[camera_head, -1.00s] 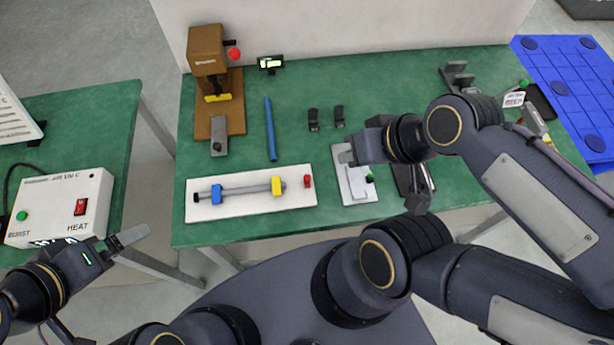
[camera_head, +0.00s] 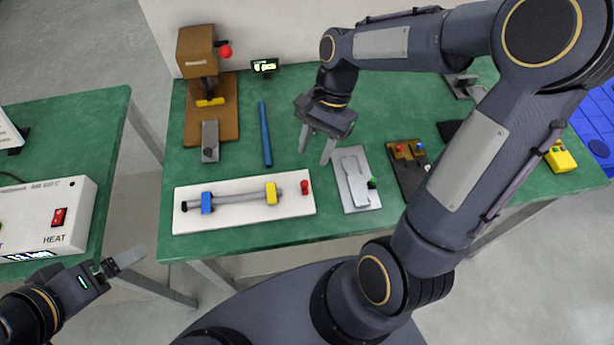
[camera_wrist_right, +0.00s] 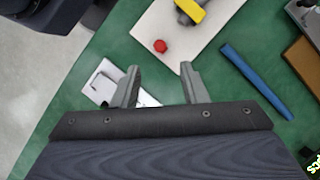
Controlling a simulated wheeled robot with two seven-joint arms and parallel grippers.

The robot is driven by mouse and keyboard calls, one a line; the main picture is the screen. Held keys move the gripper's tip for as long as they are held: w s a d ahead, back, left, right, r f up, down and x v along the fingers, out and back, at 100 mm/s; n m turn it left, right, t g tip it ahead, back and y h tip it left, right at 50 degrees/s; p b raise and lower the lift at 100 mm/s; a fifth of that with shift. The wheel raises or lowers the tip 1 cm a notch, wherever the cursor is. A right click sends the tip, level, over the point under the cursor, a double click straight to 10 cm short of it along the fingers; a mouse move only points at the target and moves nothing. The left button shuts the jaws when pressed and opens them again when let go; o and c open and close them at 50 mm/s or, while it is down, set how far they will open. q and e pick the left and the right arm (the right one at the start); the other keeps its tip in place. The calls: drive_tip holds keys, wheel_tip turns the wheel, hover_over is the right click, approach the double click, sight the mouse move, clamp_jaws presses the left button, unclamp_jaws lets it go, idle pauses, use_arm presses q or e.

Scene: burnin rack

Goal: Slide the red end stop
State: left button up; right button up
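The red end stop (camera_head: 304,187) stands at the right end of the white board (camera_head: 240,221), just past the end of the grey rod (camera_head: 238,198). It also shows in the right wrist view (camera_wrist_right: 160,46), beyond and roughly between my fingertips. My right gripper (camera_head: 316,152) is open and empty, pointing down above the green bench, behind the red end stop and slightly to its right. The two parted fingers show in the right wrist view (camera_wrist_right: 160,69). My left gripper (camera_head: 117,263) is at the lower left, away from the bench; its finger gap is unclear.
The rod carries a blue block (camera_head: 207,203) and a yellow block (camera_head: 271,193). A grey plate (camera_head: 350,208) lies right of the board. A blue bar (camera_head: 265,134) and a brown press (camera_head: 197,54) are behind. A white HEAT box (camera_head: 76,190) stands on the left bench.

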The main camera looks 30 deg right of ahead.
sight(305, 182)
drive_tip(key=x, duration=0.8)
drive_tip(key=shift+r, duration=0.1)
clamp_jaws()
